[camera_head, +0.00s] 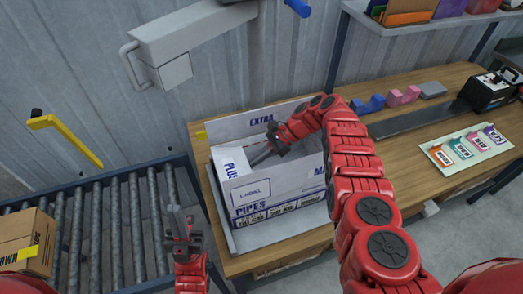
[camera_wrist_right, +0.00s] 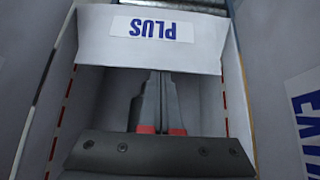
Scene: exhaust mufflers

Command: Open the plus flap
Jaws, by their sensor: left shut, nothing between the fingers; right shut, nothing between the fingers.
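An open-topped cardboard box stands on the wooden table. Its white plus flap (camera_head: 232,162) is at the box's left end, leaning inward over part of the opening. The plus flap (camera_wrist_right: 150,52) fills the top of the right wrist view, its label upside down. My right gripper (camera_head: 255,160) reaches into the box opening, shut and empty. In the right wrist view its fingers (camera_wrist_right: 158,78) end at the flap's lower edge; the tips seem tucked under it, and contact cannot be told. My left gripper (camera_head: 179,218) is shut and empty, pointing up, left of the box.
The extra flap (camera_head: 262,120) stands up at the back of the box. A roller conveyor (camera_head: 105,230) with a brown box (camera_head: 28,240) is at the left. A label card (camera_head: 465,147) and a black machine (camera_head: 488,90) are on the table's right. A grey arm-like fixture (camera_head: 185,35) hangs above.

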